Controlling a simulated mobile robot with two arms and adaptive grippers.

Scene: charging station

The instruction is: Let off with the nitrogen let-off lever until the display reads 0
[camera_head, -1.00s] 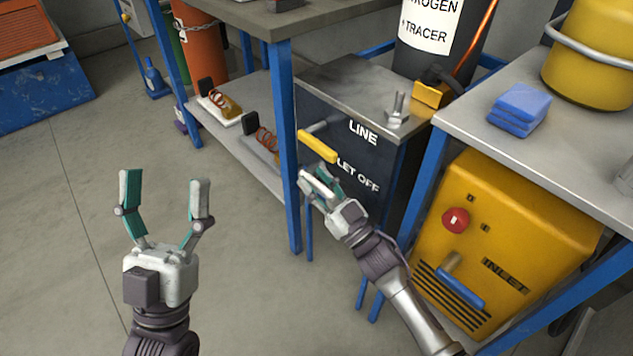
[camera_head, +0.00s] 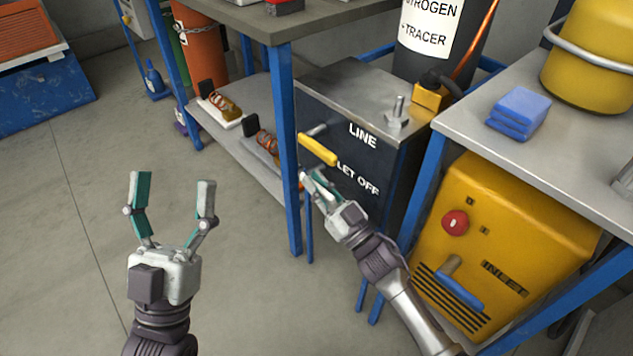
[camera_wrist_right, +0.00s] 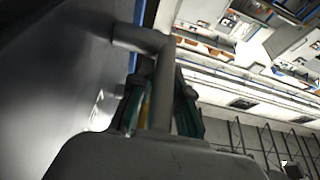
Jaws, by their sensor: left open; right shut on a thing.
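The dark nitrogen panel (camera_head: 335,110) carries the words LINE and LET OFF. A lever with a yellow grip (camera_head: 318,149) stands out beside LINE. My right gripper (camera_head: 311,182) is just below it, left of LET OFF. In the right wrist view a grey bent lever (camera_wrist_right: 162,85) comes from the panel and runs between the gripper's fingers, which are shut on it. By its place it is the let-off lever; the gripper hides it in the head view. My left gripper (camera_head: 172,195) is open and empty over the floor. No readable display is in view.
A blue table leg (camera_head: 284,150) stands close left of the right gripper. A yellow machine (camera_head: 500,235) with a red knob is to the right, under a grey bench (camera_head: 560,160) with blue cloths. Open floor lies around the left gripper.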

